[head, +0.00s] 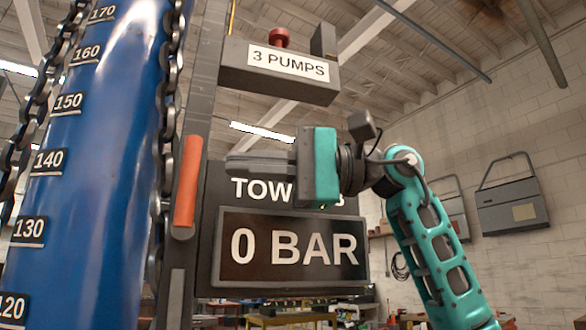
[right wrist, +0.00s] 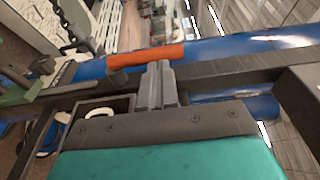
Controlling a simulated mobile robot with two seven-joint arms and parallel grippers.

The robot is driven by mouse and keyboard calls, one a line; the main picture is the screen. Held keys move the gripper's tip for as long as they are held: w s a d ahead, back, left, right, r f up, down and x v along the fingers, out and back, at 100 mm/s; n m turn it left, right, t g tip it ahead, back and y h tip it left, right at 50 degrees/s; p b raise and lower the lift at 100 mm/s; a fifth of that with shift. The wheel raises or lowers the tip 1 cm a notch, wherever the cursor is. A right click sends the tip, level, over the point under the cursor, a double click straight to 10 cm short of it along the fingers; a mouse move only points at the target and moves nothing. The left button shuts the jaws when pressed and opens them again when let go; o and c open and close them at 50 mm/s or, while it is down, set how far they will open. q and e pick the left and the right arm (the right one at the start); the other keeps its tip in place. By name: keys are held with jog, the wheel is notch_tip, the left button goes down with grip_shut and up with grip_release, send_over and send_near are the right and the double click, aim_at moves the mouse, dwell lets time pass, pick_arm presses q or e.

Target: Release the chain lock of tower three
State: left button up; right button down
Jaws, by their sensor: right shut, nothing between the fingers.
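An orange lever handle (head: 188,180) stands upright, slightly tilted, on the grey post beside a tall blue column (head: 95,170). It also shows in the right wrist view (right wrist: 140,57). A dark chain (head: 168,110) runs down the column's right side. My right gripper (head: 230,164) is shut and empty, its fingers pointing left at the handle. In the head view a gap separates fingertips and handle. In the right wrist view the fingertips (right wrist: 161,66) overlap the handle's edge; I cannot tell contact there. The gripper hides part of the "TOW..." sign (head: 260,188). My left gripper is not in view.
A "0 BAR" display (head: 292,250) is below my right gripper. A "3 PUMPS" box (head: 278,72) with a red knob (head: 279,38) is above it. Another chain (head: 35,105) hangs at the column's left. Grey cases hang on the right wall.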

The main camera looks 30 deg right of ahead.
aim_at(194, 148)
jog(key=shift+x, duration=1.5)
jog(key=a+r+h+p, duration=0.1)
jog(key=p, duration=0.3)
jog(key=shift+w+r+g+p, duration=0.1)
jog(key=shift+g+p, duration=0.2)
jog(key=shift+p, duration=0.05)
jog(key=a+h+p, duration=0.1)
jog(key=p, duration=0.1)
jog(key=a+p, duration=0.1)
jog(key=p, duration=0.1)
jog(key=shift+w+a+r+h+p, duration=0.2)
jog(key=shift+h+p, duration=0.1)
jog(key=shift+h, duration=0.1)
jog(key=shift+w+a+f+p, duration=0.2)
jog(key=shift+a+p, duration=0.2)
jog(key=shift+a, duration=0.15)
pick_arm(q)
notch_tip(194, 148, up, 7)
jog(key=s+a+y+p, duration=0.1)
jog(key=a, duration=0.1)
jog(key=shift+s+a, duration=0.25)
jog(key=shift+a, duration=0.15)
pick_arm(e)
jog(key=a, duration=0.1)
jog(key=a+f, duration=0.1)
jog(key=a, duration=0.1)
jog(key=shift+w+a+f, duration=0.15)
jog(key=shift+w+a, duration=0.1)
jog(key=shift+a, duration=0.1)
